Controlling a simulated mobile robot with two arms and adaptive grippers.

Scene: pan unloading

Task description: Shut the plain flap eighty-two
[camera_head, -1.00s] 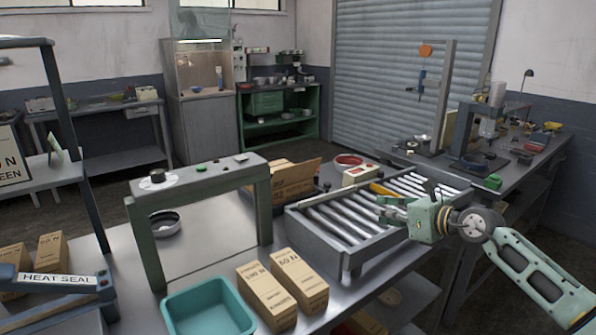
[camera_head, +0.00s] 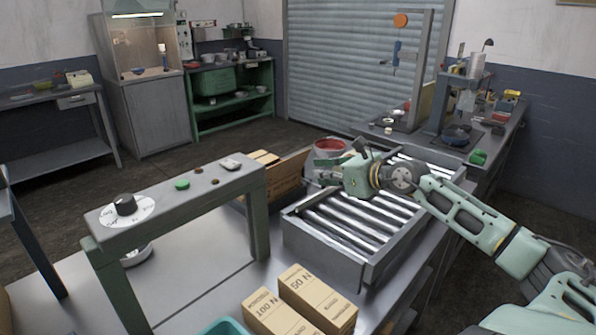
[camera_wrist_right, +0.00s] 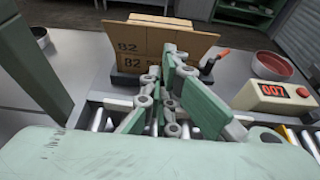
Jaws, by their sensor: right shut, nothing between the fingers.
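An open cardboard box (camera_head: 268,190) stands behind the roller conveyor in the head view, with a brown flap (camera_head: 292,172) standing up on its right side. My right gripper (camera_head: 318,178) is shut and empty, just right of the box above the rollers. In the wrist view its fingers (camera_wrist_right: 172,62) cover part of the box front; contact cannot be told. My left gripper is out of view.
The roller conveyor (camera_head: 310,255) lies beneath my right arm. A red bowl (camera_wrist_right: 277,66), a red-handled tool (camera_wrist_right: 215,60) and a display box reading 007 (camera_wrist_right: 270,93) stand right of the box. A green frame with knobs (camera_head: 180,190) stands to its left. Two cartons (camera_head: 318,297) lie in front.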

